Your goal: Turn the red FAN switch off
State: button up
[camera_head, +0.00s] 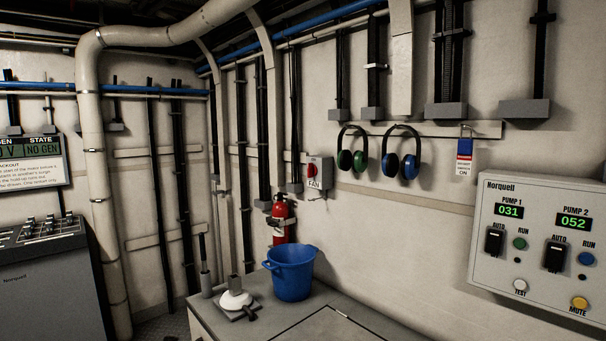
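The red FAN switch (311,171) is a small red handle on a grey wall box in the middle of the head view. A white label reading FAN (314,184) sits just below the handle. The handle looks roughly upright, but it is too small to read its setting surely. The box is mounted on the far wall, above and right of the red fire extinguisher. Nothing covers the switch. My gripper does not show in this view.
A grey cabinet top (350,318) with a blue bucket (291,273) stands below the switch. The fire extinguisher (280,220) hangs left of it. Ear defenders (401,153) hang to its right. A Norquell pump panel (540,240) is at far right, a grey console (42,270) at left.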

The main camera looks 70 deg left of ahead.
aim_at(312, 169)
jog(key=u, duration=3.45)
jog(key=k, duration=1)
jog(key=z, duration=0.95)
jog(key=i, duration=1)
jog(key=z, duration=0.05)
